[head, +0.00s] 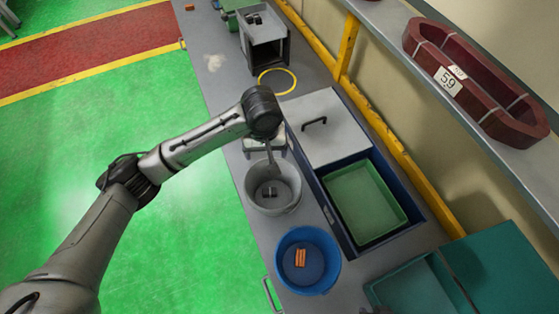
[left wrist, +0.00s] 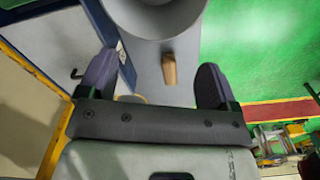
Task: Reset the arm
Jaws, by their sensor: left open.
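My left arm reaches in from the left in the head view, its wrist above the bench beside a grey bucket (head: 288,200). Its fingers are hard to make out there. In the left wrist view my left gripper (left wrist: 156,62) is open, its two dark fingers well apart. A small brown block-like piece (left wrist: 168,68) shows between the fingers, and I see no contact with either. The round grey bucket (left wrist: 155,15) is at the top of that view. Dark small parts (head: 268,191) lie inside the bucket in the head view. My right gripper is not in view.
A blue bowl (head: 322,277) with orange pieces (head: 300,258) stands near the bucket. A blue crate holds a green tray (head: 365,202) beside a grey lid (head: 325,125). A yellow ring (head: 292,75) lies farther back. A shelf carries a dark red coil (head: 470,75).

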